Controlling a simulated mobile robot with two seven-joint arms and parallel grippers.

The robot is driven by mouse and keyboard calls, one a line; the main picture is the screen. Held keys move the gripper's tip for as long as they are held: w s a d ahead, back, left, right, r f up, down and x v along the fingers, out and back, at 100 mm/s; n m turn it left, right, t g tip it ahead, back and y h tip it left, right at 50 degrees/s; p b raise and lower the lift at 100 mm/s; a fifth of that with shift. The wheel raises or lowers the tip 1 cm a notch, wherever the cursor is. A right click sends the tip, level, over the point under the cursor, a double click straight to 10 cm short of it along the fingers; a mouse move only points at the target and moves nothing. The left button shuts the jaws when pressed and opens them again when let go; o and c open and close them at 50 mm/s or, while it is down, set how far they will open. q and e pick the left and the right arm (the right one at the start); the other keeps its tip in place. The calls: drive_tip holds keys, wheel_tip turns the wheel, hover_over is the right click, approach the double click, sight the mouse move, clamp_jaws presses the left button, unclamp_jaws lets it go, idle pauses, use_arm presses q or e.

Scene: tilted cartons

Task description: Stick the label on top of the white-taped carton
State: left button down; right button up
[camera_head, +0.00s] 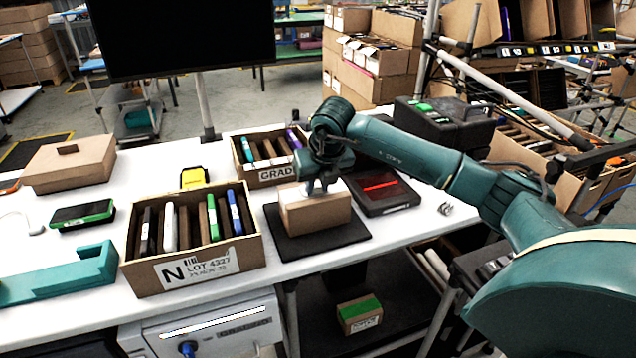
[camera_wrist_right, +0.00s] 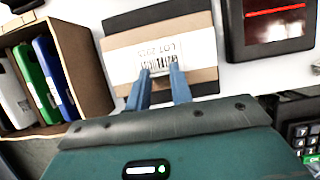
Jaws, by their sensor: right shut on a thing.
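The white-taped carton (camera_head: 330,215) is a small brown box on a black mat (camera_head: 340,240) near the table's front edge. In the wrist view its brown top (camera_wrist_right: 122,43) shows with a white band across it. My right gripper (camera_head: 318,187) is directly above the carton, pointing down. In the wrist view its blue fingertips (camera_wrist_right: 162,70) are at a white label (camera_wrist_right: 160,55) with a barcode and "LOT 2035" print. The label lies over or just above the white band; I cannot tell whether it touches. My left gripper is not in view.
A carton of upright coloured items (camera_head: 205,278) stands left of the mat, with a similar one (camera_head: 262,180) behind. A dark device with a red line (camera_head: 383,190) is to the right. A green-taped box (camera_head: 360,313) sits on the lower shelf.

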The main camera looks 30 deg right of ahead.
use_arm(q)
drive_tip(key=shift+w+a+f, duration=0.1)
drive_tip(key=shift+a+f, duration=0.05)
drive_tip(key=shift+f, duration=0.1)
use_arm(e)
drive_tip(key=shift+f, duration=0.3)
drive_tip(key=o, duration=0.9)
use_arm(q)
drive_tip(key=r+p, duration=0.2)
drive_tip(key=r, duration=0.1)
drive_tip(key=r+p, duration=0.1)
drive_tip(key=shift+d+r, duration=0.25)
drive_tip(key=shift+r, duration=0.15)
use_arm(e)
drive_tip(key=w+r+v, duration=0.1)
drive_tip(key=w+v, duration=0.1)
drive_tip(key=v, duration=1.6)
drive_tip(key=shift+d+r, duration=0.25)
drive_tip(key=shift+r, duration=0.05)
drive_tip(key=shift+s, duration=0.1)
